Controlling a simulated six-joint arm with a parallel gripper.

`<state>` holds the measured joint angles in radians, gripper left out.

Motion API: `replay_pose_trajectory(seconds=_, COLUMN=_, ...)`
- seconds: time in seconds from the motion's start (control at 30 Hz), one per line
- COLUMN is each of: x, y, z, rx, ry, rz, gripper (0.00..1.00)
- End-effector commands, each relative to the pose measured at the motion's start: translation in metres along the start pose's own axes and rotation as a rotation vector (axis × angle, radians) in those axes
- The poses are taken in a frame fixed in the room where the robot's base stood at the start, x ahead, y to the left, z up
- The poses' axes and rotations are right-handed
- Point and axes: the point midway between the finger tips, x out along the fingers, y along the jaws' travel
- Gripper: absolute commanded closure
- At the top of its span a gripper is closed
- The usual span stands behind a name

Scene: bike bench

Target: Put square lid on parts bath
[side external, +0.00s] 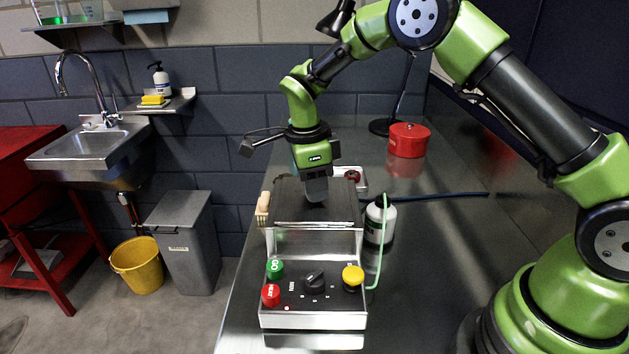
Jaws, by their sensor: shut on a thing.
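The parts bath (315,243) is a shiny metal box on the bench, with a sloped control panel (313,300) in front bearing green, red and yellow buttons and a black knob. The dark grey square lid (288,207) lies flat over the top of the bath. I cannot tell whether its edges touch the bath's rim or are slightly above it. My gripper (316,192) points down at the middle of the lid and is shut on it. The fingers hide the place where they grip, and the lid hides the inside of the bath.
A wooden-looking brush (263,209) is at the bath's left side. A white bottle (379,222) with a green tube stands close at its right. A red pot (408,140) and a lamp base (383,127) are behind.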

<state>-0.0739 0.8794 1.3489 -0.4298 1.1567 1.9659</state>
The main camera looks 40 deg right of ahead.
Motion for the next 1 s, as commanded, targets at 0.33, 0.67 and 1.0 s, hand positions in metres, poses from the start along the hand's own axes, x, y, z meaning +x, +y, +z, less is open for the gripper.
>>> replay_pose_trajectory(seconds=0.33, x=0.004, y=0.000, z=0.001, rx=0.001, ry=0.000, rz=0.000, gripper=0.59)
replay_pose_trajectory(seconds=0.67, x=0.004, y=0.000, z=0.000, rx=0.001, ry=0.000, rz=0.000, gripper=0.43)
replay_pose_trajectory(seconds=1.0, x=-0.045, y=-0.001, z=0.001, rx=0.001, ry=-0.004, rz=-0.005, gripper=0.43)
